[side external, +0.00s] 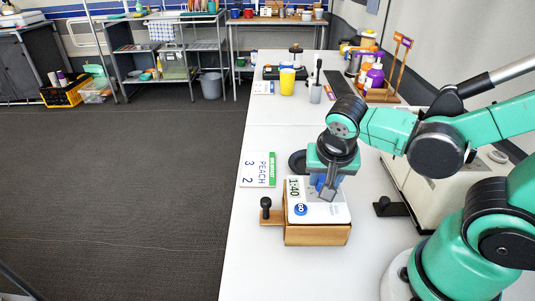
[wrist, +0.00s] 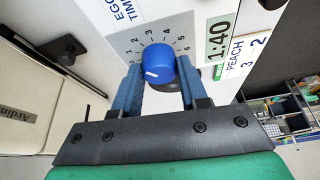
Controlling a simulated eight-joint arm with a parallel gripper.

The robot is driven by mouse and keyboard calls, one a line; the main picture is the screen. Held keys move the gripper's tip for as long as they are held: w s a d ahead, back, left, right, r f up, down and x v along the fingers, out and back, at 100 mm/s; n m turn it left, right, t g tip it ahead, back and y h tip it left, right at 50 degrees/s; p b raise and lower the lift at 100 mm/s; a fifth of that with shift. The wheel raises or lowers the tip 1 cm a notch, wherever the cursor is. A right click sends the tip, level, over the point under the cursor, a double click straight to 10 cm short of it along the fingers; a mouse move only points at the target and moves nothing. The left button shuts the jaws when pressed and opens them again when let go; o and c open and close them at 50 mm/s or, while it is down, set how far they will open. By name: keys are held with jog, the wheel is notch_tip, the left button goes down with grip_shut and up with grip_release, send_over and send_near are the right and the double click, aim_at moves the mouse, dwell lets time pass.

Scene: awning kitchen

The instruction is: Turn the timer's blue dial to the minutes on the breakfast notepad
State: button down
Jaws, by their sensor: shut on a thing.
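The timer (side external: 330,212) is a white-faced box on a wooden stand, with a 1:40 label and a blue GO button (side external: 300,210). Its blue dial (wrist: 158,58) sits inside an arc of numbers running up to 6. A white mark shows on the dial's lower left; I cannot tell which number it matches. My gripper (wrist: 159,66) is shut on the dial, one finger on each side. In the side view my gripper (side external: 327,188) reaches down over the timer and partly hides it.
A black knob (side external: 266,204) stands on the wooden stand's left end. A black round thing (side external: 297,162) is just behind the timer. A cream appliance (side external: 420,195) stands to the right. A yellow cup (side external: 287,82) and bottles (side external: 374,76) are farther back. The left table edge is clear.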

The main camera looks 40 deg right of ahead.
jog(key=shift+m+g, duration=0.3)
jog(key=shift+m, duration=0.6)
jog(key=shift+c, duration=2.3)
grip_release()
jog(key=shift+v, duration=2.85)
jog(key=shift+w+a, duration=0.1)
